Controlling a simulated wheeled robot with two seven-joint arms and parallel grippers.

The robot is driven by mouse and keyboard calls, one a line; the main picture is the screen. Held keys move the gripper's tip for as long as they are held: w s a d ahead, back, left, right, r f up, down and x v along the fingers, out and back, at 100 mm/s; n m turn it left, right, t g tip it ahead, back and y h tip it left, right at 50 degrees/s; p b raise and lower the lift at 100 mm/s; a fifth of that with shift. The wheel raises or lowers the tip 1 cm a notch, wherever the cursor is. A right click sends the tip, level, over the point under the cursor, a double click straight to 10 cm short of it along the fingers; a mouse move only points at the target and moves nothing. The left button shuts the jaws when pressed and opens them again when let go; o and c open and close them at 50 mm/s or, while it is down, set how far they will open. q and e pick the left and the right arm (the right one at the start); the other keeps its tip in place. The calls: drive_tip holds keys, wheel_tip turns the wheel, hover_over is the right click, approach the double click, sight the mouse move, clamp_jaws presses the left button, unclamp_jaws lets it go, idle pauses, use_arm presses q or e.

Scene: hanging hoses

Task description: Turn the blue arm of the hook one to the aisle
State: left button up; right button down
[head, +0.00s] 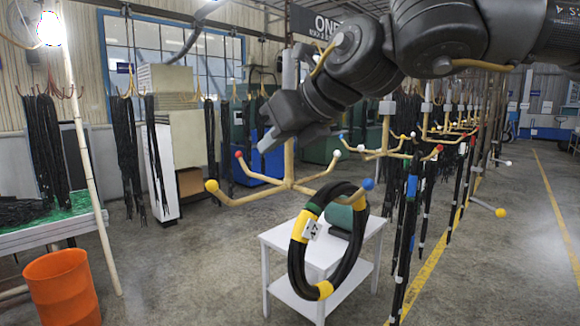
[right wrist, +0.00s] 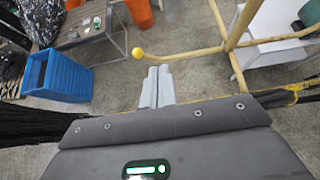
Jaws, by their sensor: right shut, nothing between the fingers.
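Hook one (head: 289,165) is a tan hanging post with several curved arms, tipped with yellow, red, white and blue balls. Its blue-tipped arm (head: 368,184) points to the right in the head view. A black hose coil with yellow bands (head: 297,262) hangs at that arm. The yellow-tipped arm (head: 211,185) points left; its ball (right wrist: 138,53) shows just left of my fingertips in the right wrist view. My right gripper (head: 268,142) is near the post, above the arms; its fingers (right wrist: 157,72) are shut and empty. Contact with the hook is unclear. My left gripper is out of view.
A white table (head: 275,240) stands below the coil. More hooks with black hoses (head: 410,215) hang close on the right, beside the yellow floor line (head: 550,205). An orange bin (head: 62,288) is at lower left. A blue crate (right wrist: 58,75) shows in the wrist view.

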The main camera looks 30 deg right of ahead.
drive_tip(key=s+d+b, duration=0.2)
drive_tip(key=s+d, duration=0.1)
drive_tip(key=s, duration=0.8)
drive_tip(key=shift+s+d+b, duration=0.2)
drive_tip(key=shift+s+b, duration=0.05)
drive_tip(key=shift+b, duration=0.1)
